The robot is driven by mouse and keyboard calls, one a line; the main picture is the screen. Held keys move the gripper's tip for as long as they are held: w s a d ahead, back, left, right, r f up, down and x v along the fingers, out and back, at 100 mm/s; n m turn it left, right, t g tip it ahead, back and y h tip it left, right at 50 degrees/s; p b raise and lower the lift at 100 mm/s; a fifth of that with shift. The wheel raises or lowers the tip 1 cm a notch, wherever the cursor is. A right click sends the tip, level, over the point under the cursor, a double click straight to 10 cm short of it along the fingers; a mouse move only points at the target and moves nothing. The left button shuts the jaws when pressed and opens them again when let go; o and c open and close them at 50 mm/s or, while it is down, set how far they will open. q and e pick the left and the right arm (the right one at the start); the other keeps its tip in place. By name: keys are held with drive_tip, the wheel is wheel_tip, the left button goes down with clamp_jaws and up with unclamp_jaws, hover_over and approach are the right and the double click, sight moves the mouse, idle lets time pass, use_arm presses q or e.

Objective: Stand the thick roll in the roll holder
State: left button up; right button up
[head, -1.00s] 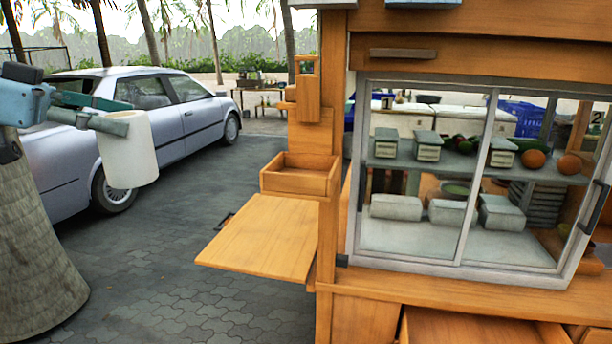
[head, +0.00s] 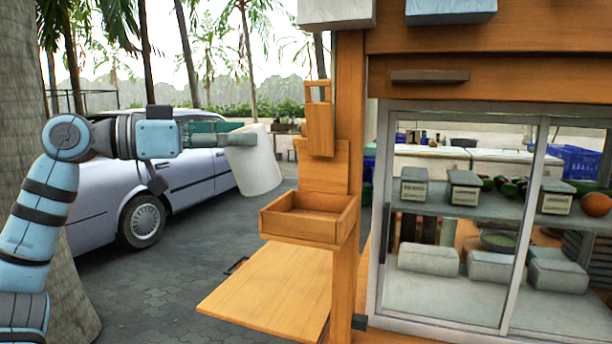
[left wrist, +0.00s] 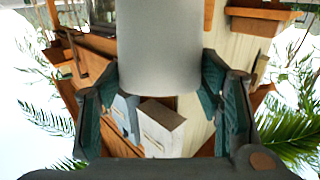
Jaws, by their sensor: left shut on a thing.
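The thick roll is a white cylinder (head: 253,162), held slightly tilted in the air left of the wooden stall. My left gripper (head: 240,138) is shut on the roll near its top end. In the left wrist view the roll (left wrist: 160,45) fills the space between the two teal fingers. An open square wooden box (head: 345,222) is fixed to the stall's left side, lower and to the right of the roll. It may be the roll holder, but I cannot tell for sure. The roll is apart from it. My right gripper is not in view.
A wooden flap (head: 265,290) juts out below the box. A small wooden piece (head: 319,128) hangs on the post above it. A glass-fronted cabinet (head: 455,220) stands to the right. A silver car (head: 140,205) is parked behind my left arm. The air between roll and box is clear.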

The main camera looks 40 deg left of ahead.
use_arm(q)
drive_tip(key=p+x, duration=0.1)
drive_tip(key=x, duration=0.1)
drive_tip(key=r+p+x, duration=0.1)
drive_tip(key=p+x, duration=0.3)
drive_tip(key=x, duration=0.1)
drive_tip(key=shift+w+d+r, duration=0.1)
drive_tip(key=shift+d+r, duration=0.05)
drive_tip(key=shift+r, duration=0.15)
drive_tip(key=w+f+g+p, duration=0.1)
drive_tip(key=f+p, duration=0.1)
drive_tip(key=w+d+f+g+y+p, duration=0.1)
drive_tip(key=w+f+p, duration=0.1)
drive_tip(key=f, duration=0.1)
drive_tip(key=w+d+f+g+p, duration=0.1)
drive_tip(key=f+p, duration=0.2)
drive_tip(key=shift+w, duration=0.2)
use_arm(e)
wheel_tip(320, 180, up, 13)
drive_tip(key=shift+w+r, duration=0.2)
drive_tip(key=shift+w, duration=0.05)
